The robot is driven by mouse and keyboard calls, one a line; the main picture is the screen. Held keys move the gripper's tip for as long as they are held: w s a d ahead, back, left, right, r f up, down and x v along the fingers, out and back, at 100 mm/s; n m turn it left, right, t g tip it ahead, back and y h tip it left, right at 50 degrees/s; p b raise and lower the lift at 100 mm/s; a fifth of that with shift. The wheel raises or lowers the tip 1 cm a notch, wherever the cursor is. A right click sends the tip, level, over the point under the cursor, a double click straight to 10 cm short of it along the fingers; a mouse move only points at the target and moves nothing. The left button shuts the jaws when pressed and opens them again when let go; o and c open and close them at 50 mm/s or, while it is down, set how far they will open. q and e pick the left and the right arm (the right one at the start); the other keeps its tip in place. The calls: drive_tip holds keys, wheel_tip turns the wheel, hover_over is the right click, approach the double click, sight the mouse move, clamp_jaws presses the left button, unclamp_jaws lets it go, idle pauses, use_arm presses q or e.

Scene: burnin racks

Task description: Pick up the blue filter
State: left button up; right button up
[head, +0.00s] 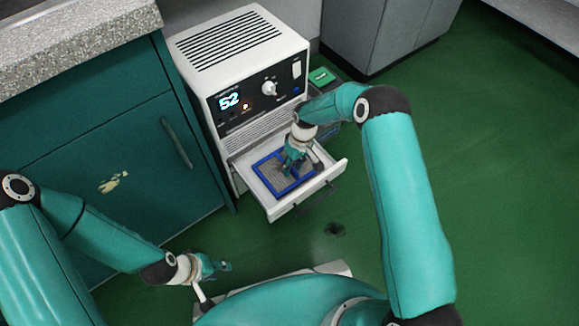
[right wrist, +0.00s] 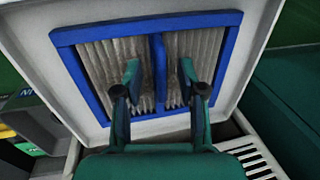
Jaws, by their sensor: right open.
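The blue filter (head: 273,172) has a blue frame with grey pleats and lies in the pulled-out white drawer (head: 294,208). In the right wrist view the filter (right wrist: 158,46) shows a blue bar across its middle. My right gripper (head: 293,165) is over the filter, and its jaws also show in the right wrist view (right wrist: 160,75). They are open, one finger on each side of the middle bar, with a gap on both sides. I cannot tell if the fingertips touch the pleats. My left gripper (head: 220,266) is low over the floor, far from the filter; its jaws are too small to read.
The white machine (head: 240,50) with a display reading 52 stands above the drawer. A teal cabinet (head: 110,160) with a speckled counter (head: 80,35) is at left. A green-topped item (head: 322,76) is beside the machine. The green floor (head: 500,170) at right is clear.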

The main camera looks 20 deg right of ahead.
clamp_jaws()
drive_tip(key=shift+r, duration=0.15)
